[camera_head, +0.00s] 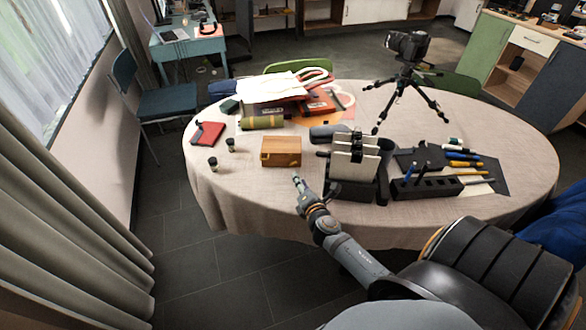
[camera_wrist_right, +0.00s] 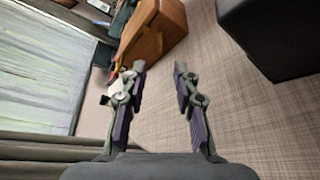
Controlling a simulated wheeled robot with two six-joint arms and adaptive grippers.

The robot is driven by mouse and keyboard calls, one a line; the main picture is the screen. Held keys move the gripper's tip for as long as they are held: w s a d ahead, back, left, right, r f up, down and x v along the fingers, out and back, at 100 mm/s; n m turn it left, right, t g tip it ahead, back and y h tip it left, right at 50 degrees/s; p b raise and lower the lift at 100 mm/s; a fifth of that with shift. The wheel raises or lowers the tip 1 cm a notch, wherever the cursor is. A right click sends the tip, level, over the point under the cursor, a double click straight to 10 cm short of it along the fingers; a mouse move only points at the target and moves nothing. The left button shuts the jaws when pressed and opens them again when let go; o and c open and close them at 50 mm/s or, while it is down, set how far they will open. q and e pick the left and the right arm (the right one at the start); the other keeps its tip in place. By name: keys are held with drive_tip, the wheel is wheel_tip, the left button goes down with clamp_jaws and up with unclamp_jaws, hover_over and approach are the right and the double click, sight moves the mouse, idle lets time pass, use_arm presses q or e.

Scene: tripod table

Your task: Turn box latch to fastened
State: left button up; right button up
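The wooden box (camera_head: 281,151) sits on the near left part of the round table. A small lighter patch shows low on its front left, but I cannot make out whether it is the latch or how it is turned. My right gripper (camera_head: 297,180) is just in front of the box, apart from it. In the right wrist view the gripper (camera_wrist_right: 158,82) has its fingers spread with nothing between them, and the box (camera_wrist_right: 150,32) is beyond the fingertips at the top. My left gripper is not seen.
The cloth-covered table (camera_head: 240,192) also holds two small dark jars (camera_head: 213,162), a red notebook (camera_head: 208,133), a dark stand (camera_head: 352,170) right of the box, a pen holder block (camera_head: 426,187) and a camera tripod (camera_head: 407,85). Cloth left of the gripper is bare.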

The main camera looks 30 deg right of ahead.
sight(292, 163)
drive_tip(key=x, duration=0.8)
drive_tip(key=shift+w+d+f, duration=0.1)
drive_tip(key=shift+w+f, duration=0.05)
drive_tip(key=shift+w, duration=0.2)
clamp_jaws()
